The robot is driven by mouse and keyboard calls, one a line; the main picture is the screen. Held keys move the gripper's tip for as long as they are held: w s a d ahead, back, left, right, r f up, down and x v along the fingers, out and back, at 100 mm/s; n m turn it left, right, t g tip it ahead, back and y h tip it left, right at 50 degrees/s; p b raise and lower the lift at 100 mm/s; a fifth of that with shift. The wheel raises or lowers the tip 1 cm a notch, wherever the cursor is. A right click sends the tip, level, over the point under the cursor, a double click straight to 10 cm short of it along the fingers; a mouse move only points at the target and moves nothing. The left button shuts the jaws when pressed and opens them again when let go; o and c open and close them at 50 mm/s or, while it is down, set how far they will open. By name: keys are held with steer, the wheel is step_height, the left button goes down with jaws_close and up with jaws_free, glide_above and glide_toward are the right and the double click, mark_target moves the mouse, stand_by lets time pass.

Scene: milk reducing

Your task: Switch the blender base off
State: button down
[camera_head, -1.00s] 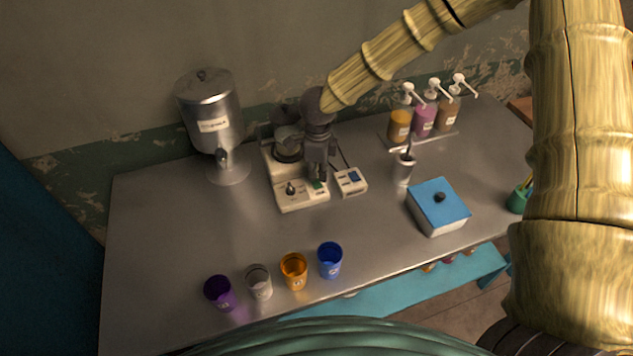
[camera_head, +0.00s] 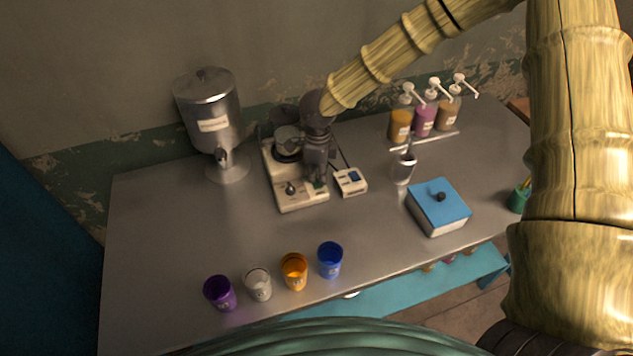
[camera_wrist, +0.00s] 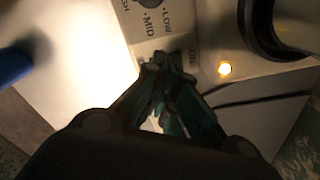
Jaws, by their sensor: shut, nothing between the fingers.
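The cream blender base (camera_head: 300,197) stands near the back middle of the table, with a dark knob (camera_head: 291,189) on its front panel. In the wrist view the base (camera_wrist: 205,30) shows the labels MID, LOW and ON, and a small amber light (camera_wrist: 224,68) that glows. My gripper (camera_head: 319,182) points down over the right part of the panel. In the wrist view its green fingertips (camera_wrist: 166,62) are together beside the ON label, at or very near the panel. They hold nothing. The switch is hidden behind the fingers, so its position does not show.
A metal dispenser (camera_head: 212,125) stands left. Several cups, including an orange one (camera_head: 294,271), line the front. Pump bottles (camera_head: 424,122) and a blue-lidded box (camera_head: 440,205) are right.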

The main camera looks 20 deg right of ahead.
mark_target(318, 184)
steer(key=shift+f, duration=0.9)
stand_by(0.8)
steer(key=shift+r, duration=0.15)
steer(key=shift+r+p, duration=3.25)
steer(key=shift+r, duration=0.1)
